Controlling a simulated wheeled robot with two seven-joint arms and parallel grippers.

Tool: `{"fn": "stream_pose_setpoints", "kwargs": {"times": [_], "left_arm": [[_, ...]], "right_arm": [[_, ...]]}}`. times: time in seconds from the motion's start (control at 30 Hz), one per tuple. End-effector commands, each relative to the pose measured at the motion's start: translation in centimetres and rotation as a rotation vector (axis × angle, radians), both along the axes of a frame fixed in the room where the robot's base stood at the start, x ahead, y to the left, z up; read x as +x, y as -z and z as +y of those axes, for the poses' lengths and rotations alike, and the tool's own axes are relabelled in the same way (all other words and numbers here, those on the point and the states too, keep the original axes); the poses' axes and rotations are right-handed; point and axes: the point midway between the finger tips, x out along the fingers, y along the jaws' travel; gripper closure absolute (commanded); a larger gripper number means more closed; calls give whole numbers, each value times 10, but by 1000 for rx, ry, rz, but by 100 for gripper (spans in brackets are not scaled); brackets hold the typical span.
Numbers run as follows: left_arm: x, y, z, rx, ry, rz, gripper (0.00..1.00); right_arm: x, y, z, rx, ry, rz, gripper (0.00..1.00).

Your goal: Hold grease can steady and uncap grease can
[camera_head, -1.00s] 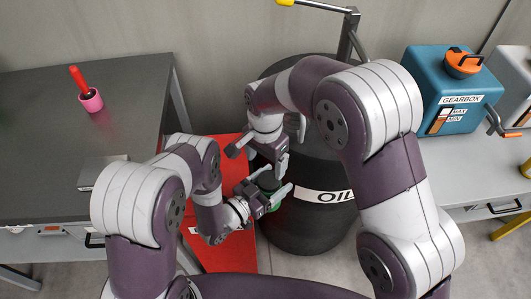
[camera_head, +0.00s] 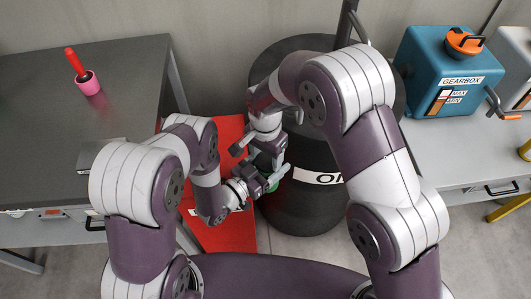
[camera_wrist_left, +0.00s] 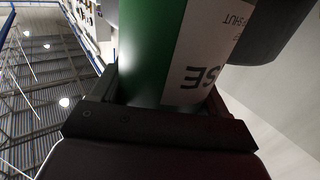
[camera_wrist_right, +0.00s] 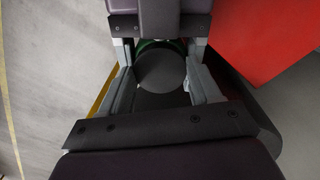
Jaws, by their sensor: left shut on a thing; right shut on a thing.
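The grease can is green with a white label and shows large in the left wrist view (camera_wrist_left: 150,50). In the head view only a little green (camera_head: 272,184) shows between the grippers. My left gripper (camera_head: 260,188) is shut on the can's body, one finger on each side. My right gripper (camera_head: 268,160) comes from above and is shut on the dark round cap (camera_wrist_right: 161,70), seen in the right wrist view. A green rim (camera_wrist_right: 150,43) shows beside the cap. I cannot tell whether the cap has turned or come loose.
A black oil drum (camera_head: 305,205) stands close behind the grippers, with a red surface (camera_head: 232,232) beside it. A dark workbench (camera_head: 50,135) with a pink cup (camera_head: 88,83) is at the left. A teal gearbox (camera_head: 425,70) sits on the right bench.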

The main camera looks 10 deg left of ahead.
Motion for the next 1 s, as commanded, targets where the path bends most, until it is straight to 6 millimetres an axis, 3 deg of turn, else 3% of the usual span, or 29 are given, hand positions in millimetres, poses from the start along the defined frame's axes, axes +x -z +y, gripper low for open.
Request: {"fn": "stream_pose_setpoints", "kwargs": {"times": [0.03,0.17,0.4,0.43,0.5,0.8,1.0], "left_arm": [[-3,-2,-6,-4,23,-7,100],[-3,-2,-6,-4,25,-8,100],[-2,-2,-6,-3,25,-8,100],[-2,-2,-6,-3,25,-8,100],[-2,-2,-6,-3,24,-8,100],[-2,-2,-4,-3,17,-5,100],[-2,-1,-3,-2,15,-4,100]], "right_arm": [[5,-4,8,22,-67,-23,73],[4,-5,9,23,-238,-24,69],[3,-5,10,23,-255,-25,66],[3,-5,10,24,-255,-26,23],[4,-5,10,23,-255,-25,4],[2,-4,6,16,-252,-17,4],[2,-34,6,16,-252,-19,4]]}}
